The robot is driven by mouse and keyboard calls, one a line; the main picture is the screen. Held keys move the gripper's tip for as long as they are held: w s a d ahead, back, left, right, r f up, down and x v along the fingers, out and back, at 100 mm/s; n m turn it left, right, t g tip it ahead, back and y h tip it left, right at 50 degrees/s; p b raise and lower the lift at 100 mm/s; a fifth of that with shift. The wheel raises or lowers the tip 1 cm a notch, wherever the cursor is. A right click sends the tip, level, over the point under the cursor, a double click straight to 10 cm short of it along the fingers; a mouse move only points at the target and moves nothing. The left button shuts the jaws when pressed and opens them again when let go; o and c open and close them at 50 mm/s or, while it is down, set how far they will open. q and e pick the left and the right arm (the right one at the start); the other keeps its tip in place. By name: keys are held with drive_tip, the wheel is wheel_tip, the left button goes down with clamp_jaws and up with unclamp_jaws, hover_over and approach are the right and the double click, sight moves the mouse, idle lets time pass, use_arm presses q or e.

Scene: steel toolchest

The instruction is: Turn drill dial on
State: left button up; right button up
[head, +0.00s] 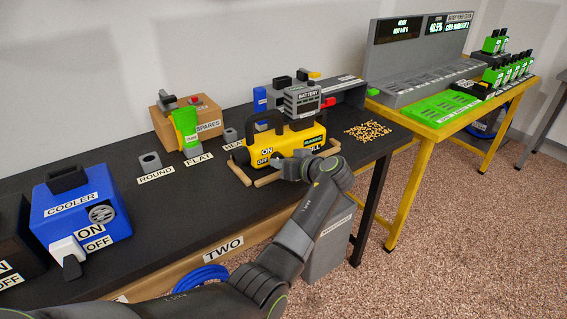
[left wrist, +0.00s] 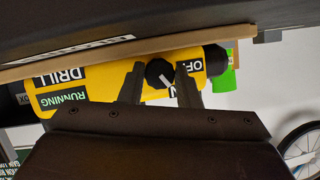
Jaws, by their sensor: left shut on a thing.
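The yellow drill unit (head: 313,132) stands on the black bench with ON and OFF labels on its front. My left gripper (head: 288,166) is at its front face, and the dial is hidden behind it in the head view. In the left wrist view the drill unit (left wrist: 100,78) appears upside down with DRILL and RUNNING labels. Its black round dial (left wrist: 158,72) sits between the two fingertips of my left gripper (left wrist: 160,69), which is shut on it. The dial's white pointer slants down and right, toward the partly hidden ON label. My right gripper is not in view.
A blue cooler (head: 80,212) stands at the left of the bench (head: 185,215). A cardboard spares box (head: 207,113), a battery block (head: 301,101) and a pile of small pieces (head: 368,131) are around the drill unit. A yellow table (head: 432,133) stands at the right.

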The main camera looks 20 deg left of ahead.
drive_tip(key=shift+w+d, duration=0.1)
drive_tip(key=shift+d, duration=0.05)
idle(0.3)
use_arm(q)
drive_tip(key=o, duration=0.9)
drive_tip(key=shift+d, duration=0.1)
drive_tip(key=shift+o, duration=0.4)
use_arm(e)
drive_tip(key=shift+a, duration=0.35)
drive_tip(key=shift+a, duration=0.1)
